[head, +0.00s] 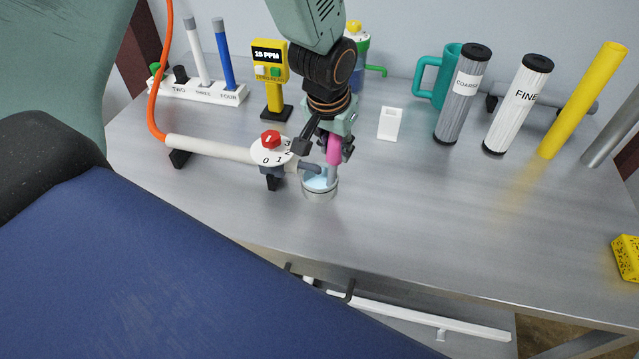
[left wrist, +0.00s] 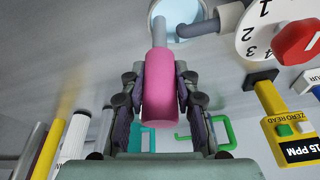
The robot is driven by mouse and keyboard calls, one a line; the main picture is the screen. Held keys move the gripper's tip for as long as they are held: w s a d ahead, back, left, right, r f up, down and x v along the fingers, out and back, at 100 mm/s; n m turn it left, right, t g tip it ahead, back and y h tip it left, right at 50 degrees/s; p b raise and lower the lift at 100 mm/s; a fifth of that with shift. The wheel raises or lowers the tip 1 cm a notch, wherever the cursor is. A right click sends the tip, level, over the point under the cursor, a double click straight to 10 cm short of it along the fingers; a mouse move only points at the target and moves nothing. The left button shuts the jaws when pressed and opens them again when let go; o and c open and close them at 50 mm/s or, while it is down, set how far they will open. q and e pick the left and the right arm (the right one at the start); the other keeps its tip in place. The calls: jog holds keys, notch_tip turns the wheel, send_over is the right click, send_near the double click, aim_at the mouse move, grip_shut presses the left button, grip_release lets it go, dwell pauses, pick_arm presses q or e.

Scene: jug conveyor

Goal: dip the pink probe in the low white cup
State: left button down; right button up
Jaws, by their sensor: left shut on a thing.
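The pink probe (head: 334,149) is held by my left gripper (head: 336,152), whose fingers close on its pink grip from both sides. In the left wrist view the pink probe (left wrist: 160,95) lies between the fingers of the gripper (left wrist: 160,100), its grey stem pointing away. The low cup (head: 320,193) stands on the bench below, whitish with a pale blue inside. In the head view the grey stem reaches down over the cup's opening and seems to be within its rim. In the left wrist view the stem overlaps the cup (left wrist: 182,8); its end is hard to make out.
A spout (head: 309,167) from the pipe with the red-knobbed dial (head: 271,148) reaches over the cup's left side, close to the probe. A yellow meter (head: 270,70) stands behind. Filter cartridges (head: 515,105) stand right. Bench right of the cup is clear.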

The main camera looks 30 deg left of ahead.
pick_arm(q)
jog(key=shift+r+p, duration=3.65)
jog(key=shift+r, duration=0.2)
jog(key=shift+f, duration=0.1)
jog(key=shift+s+f, duration=0.15)
jog(key=shift+s, duration=0.45)
jog(key=w+d+f+b, duration=0.3)
jog(key=d+f+b, duration=0.1)
jog(key=b, duration=1.6)
jog(key=shift+w+d+f, duration=0.25)
jog(key=shift+w+d, duration=0.1)
jog(key=shift+d, duration=0.25)
jog(key=shift+d, duration=0.1)
